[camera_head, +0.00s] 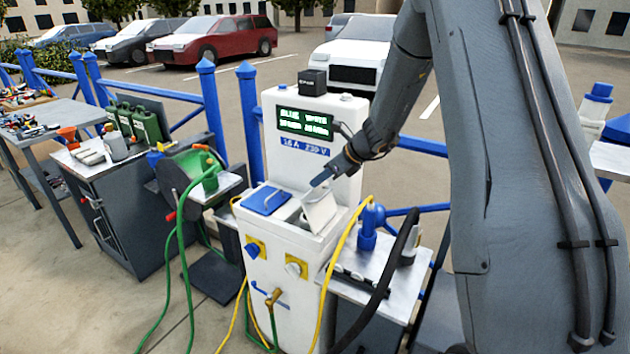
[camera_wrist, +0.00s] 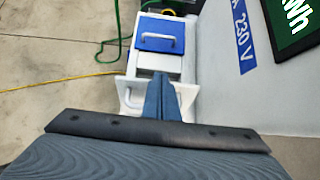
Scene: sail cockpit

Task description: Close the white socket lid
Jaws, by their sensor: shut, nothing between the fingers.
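The white socket lid (camera_head: 320,211) is on the pedestal's ledge, right of the closed blue lid (camera_head: 267,200). It stands tilted up, and the pale socket recess (camera_head: 288,209) shows between the two lids. My gripper (camera_head: 320,179) is shut and empty, just above the top edge of the white lid. In the wrist view, the shut fingers (camera_wrist: 161,88) cover part of the white lid (camera_wrist: 132,84) and its white handle. I cannot tell whether they touch it. The blue lid (camera_wrist: 160,34) lies flat beyond the fingers.
The pedestal's upright panel with its green display (camera_head: 305,123) rises just behind the lids. A yellow cable (camera_head: 342,245) hangs down the pedestal's right side. A small side table with a blue fitting (camera_head: 371,225) stands at the right, and a green hose reel (camera_head: 195,170) at the left.

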